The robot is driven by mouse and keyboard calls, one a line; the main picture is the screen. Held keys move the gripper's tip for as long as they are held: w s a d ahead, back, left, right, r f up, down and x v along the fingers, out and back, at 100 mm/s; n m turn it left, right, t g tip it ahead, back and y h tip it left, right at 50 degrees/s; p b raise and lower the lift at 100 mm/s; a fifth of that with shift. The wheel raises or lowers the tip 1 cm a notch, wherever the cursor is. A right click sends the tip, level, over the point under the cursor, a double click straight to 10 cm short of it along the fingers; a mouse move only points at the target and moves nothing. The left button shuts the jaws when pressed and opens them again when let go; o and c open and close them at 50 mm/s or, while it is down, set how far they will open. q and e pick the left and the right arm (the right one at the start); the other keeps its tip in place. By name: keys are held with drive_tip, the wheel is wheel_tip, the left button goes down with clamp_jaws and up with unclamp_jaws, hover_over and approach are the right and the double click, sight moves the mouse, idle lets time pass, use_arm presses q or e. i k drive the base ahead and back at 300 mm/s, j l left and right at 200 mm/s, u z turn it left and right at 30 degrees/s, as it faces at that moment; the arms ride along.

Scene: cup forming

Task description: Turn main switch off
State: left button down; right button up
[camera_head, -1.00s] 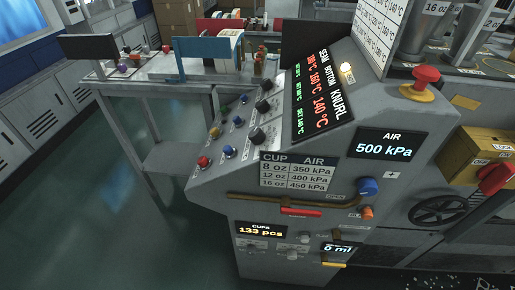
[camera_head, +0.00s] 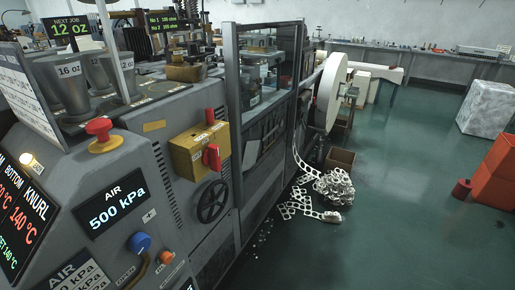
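A yellow box (camera_head: 187,158) is fixed to the side of the grey machine, left of the picture's middle. It carries a red rotary handle (camera_head: 212,157) on its front, standing roughly upright, which looks like the main switch. A smaller red part (camera_head: 210,116) sits above the handle, next to small labels too small to read. Neither of my grippers is in view, and nothing touches the handle.
A red mushroom button (camera_head: 99,127) stands on the machine's top. A blue knob (camera_head: 139,242) sits below the 500 kPa display (camera_head: 110,208). A black handwheel (camera_head: 212,200) is under the box. Punched scrap (camera_head: 333,187) lies on the floor; open floor spreads right.

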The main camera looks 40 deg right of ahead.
sight(211, 157)
drive_tip(key=z, duration=0.9)
